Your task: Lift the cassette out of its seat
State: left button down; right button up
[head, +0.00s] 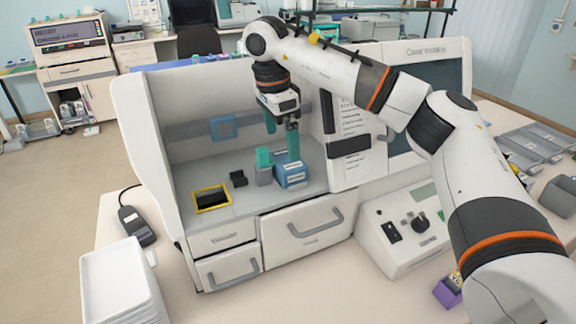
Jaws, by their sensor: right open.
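My right gripper (282,124) points down inside the white staining cabinet. It is open, above a blue block with pale labels (291,176). A teal upright piece (294,146) stands at the blue block, just under the gripper's right finger; I cannot tell whether they touch. Beside it on the left is a grey block with a teal top (264,172). I cannot tell for certain which of these is the cassette, or how it sits in its seat. My left gripper is not in view.
A yellow-framed black recess (211,198) and a small black block (238,178) are on the cabinet floor to the left. The cabinet's left wall (147,150) and right panel (352,160) flank the space. White trays (120,285) are stacked at the front left.

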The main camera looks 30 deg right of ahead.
aim_at(288, 159)
jog(key=shift+s+d+f+p, duration=0.15)
jog(key=shift+d+f+p, duration=0.05)
jog(key=shift+f+p, duration=0.35)
jog(key=f, duration=0.1)
jog(key=f+p, duration=0.1)
jog(key=f, duration=0.1)
jog(key=shift+s+d+f+p, duration=0.15)
jog(key=shift+d+f+p, duration=0.15)
jog(key=shift+d, duration=0.1)
jog(key=shift+f, duration=0.35)
jog(key=shift+c, duration=0.8)
jog(key=shift+r, duration=0.1)
jog(key=c, duration=1)
